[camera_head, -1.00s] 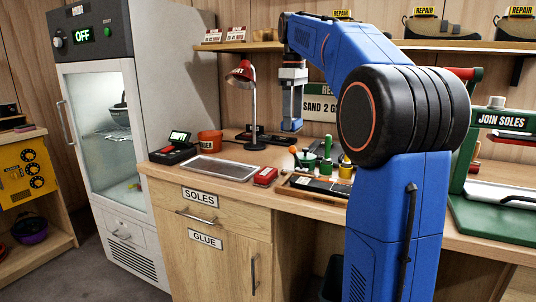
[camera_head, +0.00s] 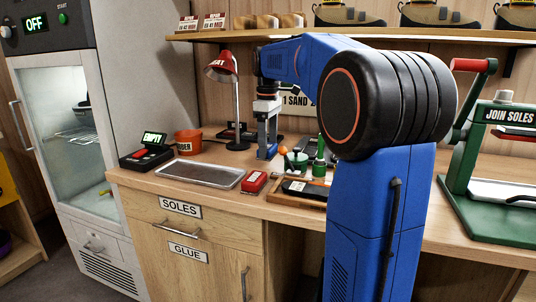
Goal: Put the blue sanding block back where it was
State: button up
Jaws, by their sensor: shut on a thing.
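My gripper (camera_head: 267,152) is at the back of the bench, low over the wooden top, pointing down. It is shut on a small blue-grey piece that fits the blue sanding block. The block's outline is hard to tell from the fingers at this size. I cannot tell whether it touches the bench.
A metal tray (camera_head: 200,175), a red block (camera_head: 254,182) and a wooden tray (camera_head: 297,197) lie in front. A green press (camera_head: 490,150) stands right. A shelf (camera_head: 230,36) runs above.

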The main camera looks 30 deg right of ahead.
jog(key=shift+f, duration=1.6)
jog(key=shift+f, duration=0.1)
jog(key=o, duration=1.1)
notch_tip(320, 180, up, 12)
jog(key=shift+r, duration=0.1)
jog(key=shift+s, duration=0.1)
